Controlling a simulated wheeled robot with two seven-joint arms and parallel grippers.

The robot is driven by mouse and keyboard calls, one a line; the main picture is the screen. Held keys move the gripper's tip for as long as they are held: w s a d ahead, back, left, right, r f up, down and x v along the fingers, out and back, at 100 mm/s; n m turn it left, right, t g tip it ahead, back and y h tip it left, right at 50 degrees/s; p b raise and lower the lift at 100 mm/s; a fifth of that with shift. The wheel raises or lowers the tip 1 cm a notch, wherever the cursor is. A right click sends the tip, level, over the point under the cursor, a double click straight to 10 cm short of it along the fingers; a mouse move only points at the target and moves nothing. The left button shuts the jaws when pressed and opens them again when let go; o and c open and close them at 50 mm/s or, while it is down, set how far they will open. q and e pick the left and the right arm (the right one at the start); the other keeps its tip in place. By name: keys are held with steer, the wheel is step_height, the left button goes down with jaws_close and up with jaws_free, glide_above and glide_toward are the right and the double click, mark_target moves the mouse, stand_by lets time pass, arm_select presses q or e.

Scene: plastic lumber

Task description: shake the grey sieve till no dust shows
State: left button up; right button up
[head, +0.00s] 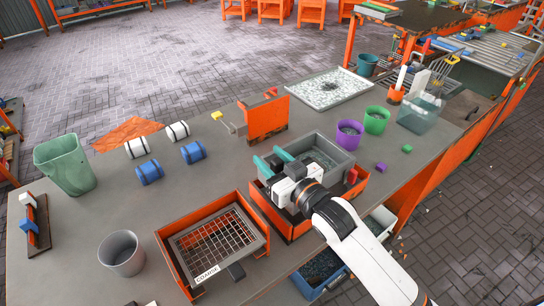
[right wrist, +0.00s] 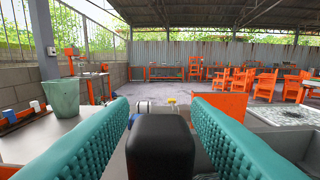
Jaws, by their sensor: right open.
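A grey rectangular sieve or box (head: 343,166) sits in an orange tray (head: 296,231), right of centre in the head view. Its inside looks speckled grey; I cannot tell how much of that is dust. A second grey-framed sieve with a wide grid (head: 213,242), labelled "COARSE", lies in another orange tray (head: 166,248) to the left. My right gripper (head: 270,161) is at the near left side of the grey box, teal fingers apart and empty; whether it touches the box is unclear. In the right wrist view the fingers (right wrist: 165,112) are wide open. My left gripper is not in view.
An orange upright plate (head: 267,117) stands behind the box. A speckled white tray (head: 330,88), purple cup (head: 349,134), green cup (head: 376,120) and clear bin (head: 420,115) stand further right. A green bin (head: 65,163) and grey cup (head: 121,253) are left.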

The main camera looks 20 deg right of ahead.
jaws_close()
steer(key=shift+w+d, duration=0.3)
steer(key=shift+d, duration=0.45)
steer(key=shift+w+d, duration=0.25)
steer(key=shift+d, duration=0.45)
steer(key=shift+w+d, duration=0.3)
steer(key=shift+d, duration=0.45)
steer(key=shift+a, duration=0.1)
jaws_free()
